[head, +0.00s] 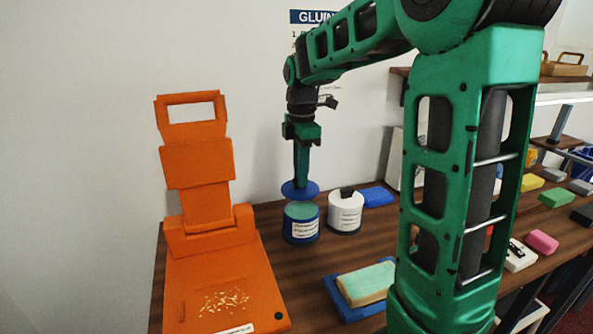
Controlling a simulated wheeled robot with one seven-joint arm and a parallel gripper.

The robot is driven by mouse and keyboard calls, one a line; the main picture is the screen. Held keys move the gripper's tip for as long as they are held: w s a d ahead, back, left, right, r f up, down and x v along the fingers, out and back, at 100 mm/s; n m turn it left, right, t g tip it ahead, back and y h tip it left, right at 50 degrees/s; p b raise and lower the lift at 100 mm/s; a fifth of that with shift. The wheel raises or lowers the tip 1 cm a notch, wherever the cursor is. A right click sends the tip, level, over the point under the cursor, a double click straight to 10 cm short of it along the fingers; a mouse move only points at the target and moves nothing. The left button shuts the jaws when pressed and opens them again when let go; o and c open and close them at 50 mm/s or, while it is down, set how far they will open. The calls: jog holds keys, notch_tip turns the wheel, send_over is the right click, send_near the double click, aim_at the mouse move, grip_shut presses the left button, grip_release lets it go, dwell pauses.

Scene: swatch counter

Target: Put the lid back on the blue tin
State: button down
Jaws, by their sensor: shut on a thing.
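The blue tin (301,229) stands open on the wooden counter, with a pale green surface showing at its top and a white label on its front. My gripper (301,181) points straight down above the tin and is shut on the round blue lid (300,190). The lid is roughly level. In the head view it is just above the tin's rim, with a small gap showing between them. The fingertips' hold on the lid is too small to see in detail.
A white tin with a black knob (346,211) stands close to the right of the blue tin. A blue block (377,197) lies behind it. An orange stand (205,240) is at the left. A blue tray (342,302) with a pale green-topped block (367,282) is in front.

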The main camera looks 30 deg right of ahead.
aim_at(302, 190)
jog(key=shift+s+d+f, duration=0.1)
jog(key=shift+f, duration=2.75)
jog(key=shift+f, duration=0.15)
dwell(0.4)
jog(key=c, duration=1.2)
grip_release()
jog(key=shift+o, duration=0.2)
jog(key=shift+r, duration=3.5)
jog(key=shift+c, duration=0.5)
